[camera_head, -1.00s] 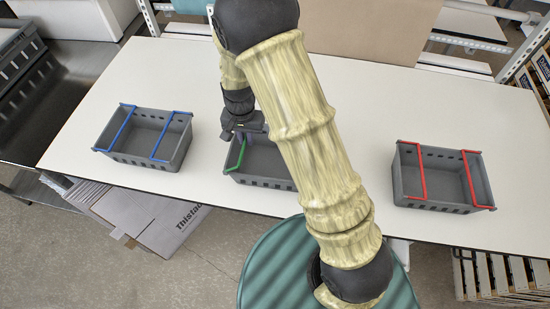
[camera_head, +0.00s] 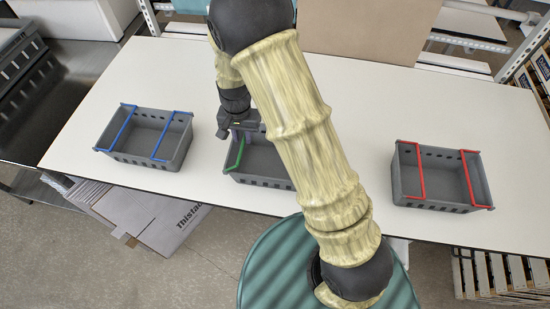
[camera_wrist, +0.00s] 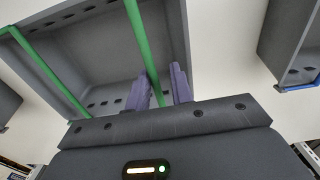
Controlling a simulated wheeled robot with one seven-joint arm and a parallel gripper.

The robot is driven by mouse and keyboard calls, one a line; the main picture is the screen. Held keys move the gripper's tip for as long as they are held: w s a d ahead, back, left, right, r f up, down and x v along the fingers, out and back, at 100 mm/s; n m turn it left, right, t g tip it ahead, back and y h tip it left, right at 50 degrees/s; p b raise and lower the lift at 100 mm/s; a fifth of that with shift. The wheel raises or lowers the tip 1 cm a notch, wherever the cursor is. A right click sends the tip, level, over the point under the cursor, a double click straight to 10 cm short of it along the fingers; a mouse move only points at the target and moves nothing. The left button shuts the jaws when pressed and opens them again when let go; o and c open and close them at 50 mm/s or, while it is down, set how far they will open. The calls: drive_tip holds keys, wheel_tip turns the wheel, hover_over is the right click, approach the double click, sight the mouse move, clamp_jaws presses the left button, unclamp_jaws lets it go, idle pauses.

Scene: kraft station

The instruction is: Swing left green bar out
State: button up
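The middle grey crate (camera_head: 262,183) stands on the white table, partly hidden by my arm. Its left green bar (camera_head: 236,157) shows near the crate's left side, and it also shows in the wrist view (camera_wrist: 141,38). The other green bar (camera_wrist: 45,67) is on the left in the wrist view and hidden in the head view. My gripper (camera_wrist: 161,85) is open, its two purple fingers on either side of the left green bar. A gap shows between the bar and the right finger; contact with the left finger cannot be told.
A grey crate with blue bars (camera_head: 146,138) stands to the left and one with red bars (camera_head: 440,178) to the right. The white table (camera_head: 330,105) is clear between the crates and behind them. Cardboard (camera_head: 150,215) lies below the front edge.

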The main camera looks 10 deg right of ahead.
drive_tip(key=shift+w+a+r, duration=0.15)
drive_tip(key=shift+a+r, duration=0.1)
drive_tip(key=shift+a, duration=0.25)
drive_tip(key=shift+a+p, duration=0.15)
drive_tip(key=shift+p, duration=0.2)
drive_tip(key=shift+w+a+r+p, duration=0.15)
drive_tip(key=shift+a+p, duration=0.1)
drive_tip(key=shift+a, duration=0.2)
drive_tip(key=shift+w+a+r+p, duration=0.15)
drive_tip(key=shift+a+p, duration=0.05)
drive_tip(key=shift+a, duration=0.35)
drive_tip(key=shift+w+a+p, duration=0.2)
drive_tip(key=shift+w+a, duration=0.05)
drive_tip(key=shift+a, duration=0.4)
drive_tip(key=shift+w+a+p, duration=0.15)
drive_tip(key=shift+w+a, duration=0.05)
drive_tip(key=shift+a, duration=0.4)
drive_tip(key=shift+r, duration=0.1)
wheel_tip(320, 180, up, 8)
drive_tip(key=d+p, duration=0.1)
drive_tip(key=p, duration=0.4)
drive_tip(key=shift+s, duration=0.15)
idle(0.6)
idle(0.4)
